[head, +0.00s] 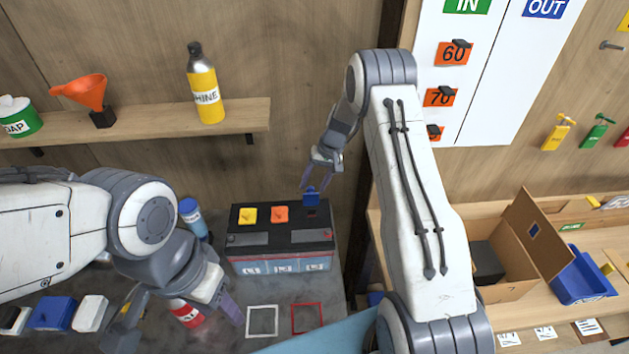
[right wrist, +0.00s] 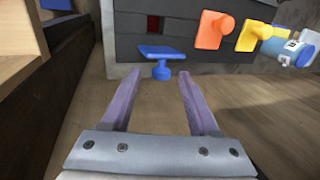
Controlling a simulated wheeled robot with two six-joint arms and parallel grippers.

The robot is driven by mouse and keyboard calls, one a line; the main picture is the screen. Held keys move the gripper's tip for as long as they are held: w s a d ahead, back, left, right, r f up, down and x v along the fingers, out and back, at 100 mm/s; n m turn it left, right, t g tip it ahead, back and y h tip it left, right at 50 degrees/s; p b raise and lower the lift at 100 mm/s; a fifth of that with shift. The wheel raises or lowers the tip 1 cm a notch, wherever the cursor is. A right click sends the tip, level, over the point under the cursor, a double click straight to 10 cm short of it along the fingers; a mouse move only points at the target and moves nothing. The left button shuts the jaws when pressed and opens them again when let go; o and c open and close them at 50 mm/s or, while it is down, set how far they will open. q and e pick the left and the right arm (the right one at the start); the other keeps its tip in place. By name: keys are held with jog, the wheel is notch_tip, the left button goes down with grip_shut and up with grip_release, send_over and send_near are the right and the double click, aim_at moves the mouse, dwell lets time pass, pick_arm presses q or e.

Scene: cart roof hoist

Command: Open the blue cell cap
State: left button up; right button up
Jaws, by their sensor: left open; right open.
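The dark battery (head: 280,262) stands on a grey surface against the back wall. The blue cell cap (head: 311,197) stands tilted up behind its cell, and the cell's dark opening (head: 311,213) shows uncovered with some red inside. In the right wrist view the blue cap (right wrist: 160,52) has its round knob turned towards my gripper. My right gripper (head: 316,184) is open just above and behind the cap. In its wrist view the cap lies just beyond the fingertips (right wrist: 156,82), apart from both. My left gripper (head: 180,310) is open in front of the battery, left, around a red bottle's place.
An orange cap (head: 281,213) and a yellow cap (head: 248,215) sit on the battery. A blue bottle (head: 193,216) stands to its left. The red bottle (head: 185,312) is near my left fingers. A shelf (head: 150,122) runs above. Red and white square outlines mark free surface in front.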

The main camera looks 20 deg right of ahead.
jog(key=shift+a+f, duration=0.2)
jog(key=shift+f, duration=0.35)
grip_shut()
jog(key=shift+w, duration=0.1)
jog(key=shift+f, duration=0.1)
